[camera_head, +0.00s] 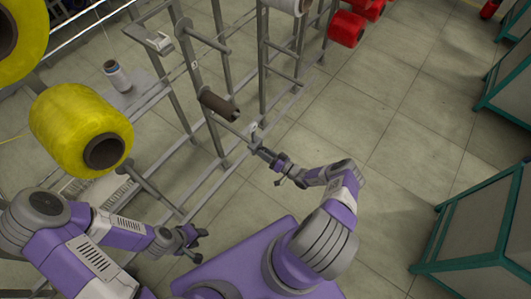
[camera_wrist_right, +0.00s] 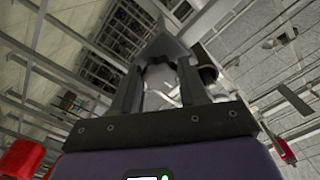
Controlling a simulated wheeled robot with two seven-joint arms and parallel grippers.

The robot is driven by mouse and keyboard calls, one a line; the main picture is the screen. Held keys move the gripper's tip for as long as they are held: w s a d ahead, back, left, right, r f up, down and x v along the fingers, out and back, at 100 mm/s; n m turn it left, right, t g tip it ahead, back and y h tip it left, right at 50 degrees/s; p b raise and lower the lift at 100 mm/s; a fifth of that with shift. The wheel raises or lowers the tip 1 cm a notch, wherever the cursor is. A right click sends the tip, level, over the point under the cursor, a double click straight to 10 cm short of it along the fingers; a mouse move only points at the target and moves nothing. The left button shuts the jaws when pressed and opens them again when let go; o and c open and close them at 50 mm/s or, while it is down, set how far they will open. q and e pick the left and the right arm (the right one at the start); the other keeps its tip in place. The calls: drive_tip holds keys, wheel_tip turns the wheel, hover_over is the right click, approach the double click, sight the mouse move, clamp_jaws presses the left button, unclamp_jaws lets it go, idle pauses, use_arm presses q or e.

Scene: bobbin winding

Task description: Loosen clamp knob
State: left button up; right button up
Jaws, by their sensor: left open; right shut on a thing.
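My right gripper (camera_head: 258,147) reaches left to the metal rack and is shut at the end of a rack arm, beside a small pale part (camera_head: 253,128). It appears shut on the clamp knob there, but the knob is mostly hidden by the fingers. In the right wrist view, the dark fingers (camera_wrist_right: 160,52) close in towards each other at their tips. A brown empty tube (camera_head: 219,105) sits on the rack just up and left of this gripper. My left gripper (camera_head: 199,243) is open and empty, low over the floor beside the rack.
A large yellow bobbin (camera_head: 72,122) hangs on the rack at left, with another yellow one (camera_head: 22,42) above it. A white cone (camera_head: 117,76) stands behind. Red bobbins (camera_head: 346,29) are at the top. Green-framed grey bins (camera_head: 480,225) stand at right. The tiled floor between is clear.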

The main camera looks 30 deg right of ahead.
drive_tip(key=o, duration=1.1)
drive_tip(key=shift+c, duration=0.2)
drive_tip(key=p+v, duration=0.1)
drive_tip(key=v, duration=0.6)
drive_tip(key=shift+s, duration=0.3)
